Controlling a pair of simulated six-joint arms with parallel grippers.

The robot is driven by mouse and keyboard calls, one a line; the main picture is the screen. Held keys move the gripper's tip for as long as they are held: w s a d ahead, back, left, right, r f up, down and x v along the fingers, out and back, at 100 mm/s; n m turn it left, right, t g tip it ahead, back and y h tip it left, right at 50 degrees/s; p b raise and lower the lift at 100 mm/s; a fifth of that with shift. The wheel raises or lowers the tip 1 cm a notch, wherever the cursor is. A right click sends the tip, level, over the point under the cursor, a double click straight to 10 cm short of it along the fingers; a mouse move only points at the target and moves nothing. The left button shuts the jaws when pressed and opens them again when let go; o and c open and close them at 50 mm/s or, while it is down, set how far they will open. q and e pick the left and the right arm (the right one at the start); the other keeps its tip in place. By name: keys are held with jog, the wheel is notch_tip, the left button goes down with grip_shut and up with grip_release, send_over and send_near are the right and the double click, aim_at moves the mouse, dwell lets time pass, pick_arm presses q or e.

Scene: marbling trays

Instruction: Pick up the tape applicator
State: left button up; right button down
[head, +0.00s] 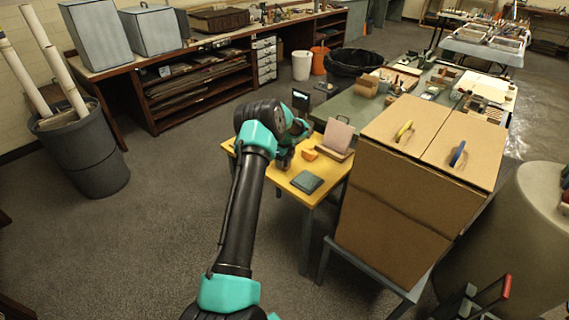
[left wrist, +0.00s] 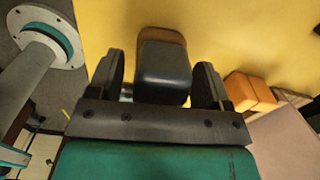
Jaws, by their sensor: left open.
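A dark grey block with a brown end (left wrist: 163,72), which I take to be the tape applicator, lies on the yellow table between my left gripper's fingers in the left wrist view. My left gripper (left wrist: 158,82) is open, with one finger on each side of the block; a gap shows on both sides. In the head view my left gripper (head: 284,163) is low over the left part of the yellow table, and it largely hides the block. My right gripper is not in view.
The yellow table (head: 277,178) also holds an orange block (head: 310,155), a dark teal pad (head: 307,182) and a pink panel (head: 339,134) in a wooden stand. The orange block (left wrist: 249,92) is right of the fingers. A tall cardboard box (head: 395,205) stands close on the right.

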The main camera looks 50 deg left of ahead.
pick_arm(q)
jog(key=c, duration=0.9)
jog(key=shift+r, duration=0.1)
jog(key=shift+r, duration=0.4)
notch_tip(320, 180, up, 3)
jog(key=shift+f, duration=0.1)
jog(key=s+d, duration=0.3)
jog(key=d, duration=0.1)
jog(key=s+d+r, duration=0.1)
jog(key=s+d, duration=0.6)
jog(key=d, duration=0.1)
jog(key=shift+s+r, duration=0.15)
jog(key=shift+s, duration=0.15)
